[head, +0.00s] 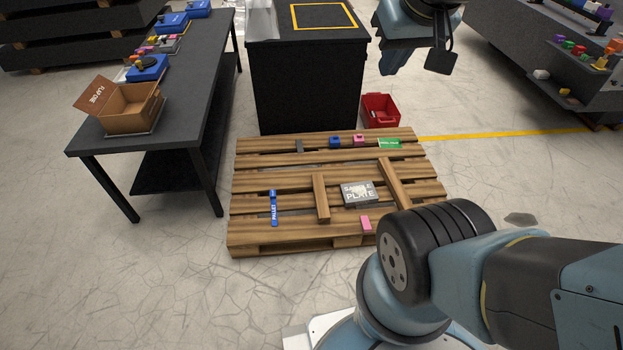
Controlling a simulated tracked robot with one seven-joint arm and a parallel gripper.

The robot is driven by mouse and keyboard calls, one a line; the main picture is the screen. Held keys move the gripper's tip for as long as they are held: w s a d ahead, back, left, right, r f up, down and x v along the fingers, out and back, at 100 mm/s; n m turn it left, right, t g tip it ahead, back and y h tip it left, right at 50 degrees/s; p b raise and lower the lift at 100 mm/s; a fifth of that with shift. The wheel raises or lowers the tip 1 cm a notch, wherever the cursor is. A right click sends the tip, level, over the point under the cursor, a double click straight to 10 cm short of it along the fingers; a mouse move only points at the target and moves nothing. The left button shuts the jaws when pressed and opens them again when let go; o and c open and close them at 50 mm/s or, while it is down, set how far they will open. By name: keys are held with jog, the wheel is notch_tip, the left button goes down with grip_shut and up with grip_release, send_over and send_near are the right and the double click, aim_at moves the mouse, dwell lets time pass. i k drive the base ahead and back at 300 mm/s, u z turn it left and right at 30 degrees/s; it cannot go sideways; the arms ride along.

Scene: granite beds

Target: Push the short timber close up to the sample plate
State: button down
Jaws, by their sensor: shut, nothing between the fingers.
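The short timber (321,198) lies on the wooden pallet, roughly front to back, just left of the sample plate. The sample plate (350,200) is a flat dark grey slab with white lettering. A narrow gap of pallet shows between them, so they are apart. A longer timber (393,183) lies slanted on the plate's right side. The end of my arm hangs at the top of the head view, with my gripper (391,66) in the air behind and above the pallet. It is shut and empty, away from both timber and plate; its finger detail is hard to make out.
A red bin (380,110) and black cabinet (304,90) stand behind. A bench (195,95) stands left.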

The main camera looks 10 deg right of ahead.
aim_at(324, 217)
jog(key=z, duration=0.25)
jog(key=i, duration=0.95)
jog(key=u, duration=0.4)
